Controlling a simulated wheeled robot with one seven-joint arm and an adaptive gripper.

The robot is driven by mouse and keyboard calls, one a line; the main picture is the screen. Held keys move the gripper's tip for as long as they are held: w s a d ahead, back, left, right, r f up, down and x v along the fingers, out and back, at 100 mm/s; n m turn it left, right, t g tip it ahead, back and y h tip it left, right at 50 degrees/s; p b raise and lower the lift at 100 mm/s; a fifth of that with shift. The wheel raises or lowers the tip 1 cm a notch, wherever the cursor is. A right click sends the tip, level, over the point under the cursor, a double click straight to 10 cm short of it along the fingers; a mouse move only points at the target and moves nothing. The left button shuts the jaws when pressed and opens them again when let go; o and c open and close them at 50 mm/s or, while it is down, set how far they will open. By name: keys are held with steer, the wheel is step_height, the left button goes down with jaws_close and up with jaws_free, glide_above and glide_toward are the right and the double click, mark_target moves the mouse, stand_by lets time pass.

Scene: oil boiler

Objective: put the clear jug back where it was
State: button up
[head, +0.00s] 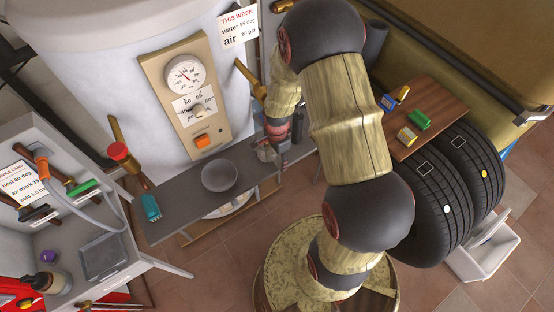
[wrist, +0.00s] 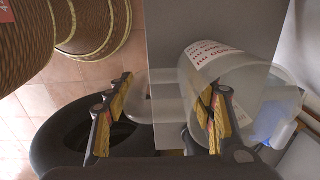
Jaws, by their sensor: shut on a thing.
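The clear jug (wrist: 215,62) fills the right middle of the wrist view, with a white label with red and dark print on its wall. My gripper (wrist: 166,90) has one finger left of the jug and the other over its near side, and it is shut on the jug. A pale, see-through part of the jug lies between the fingers. In the head view my gripper (head: 277,143) is at the right end of the grey shelf (head: 180,190), with the jug (head: 264,152) small and partly hidden there. I cannot tell whether the jug touches the shelf.
A grey bowl (head: 219,175) and a teal brush (head: 151,207) are on the shelf. The boiler panel (head: 187,95) with dial and orange switch rises behind. A wooden board (head: 428,95) with several coloured blocks lies by the black tyres (head: 430,205) at the right.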

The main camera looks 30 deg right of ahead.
steer(key=shift+r, duration=0.1)
steer(key=o, duration=1.6)
step_height(320, 180, up, 8)
steer(key=shift+f+p, duration=0.2)
steer(key=shift+p, duration=0.8)
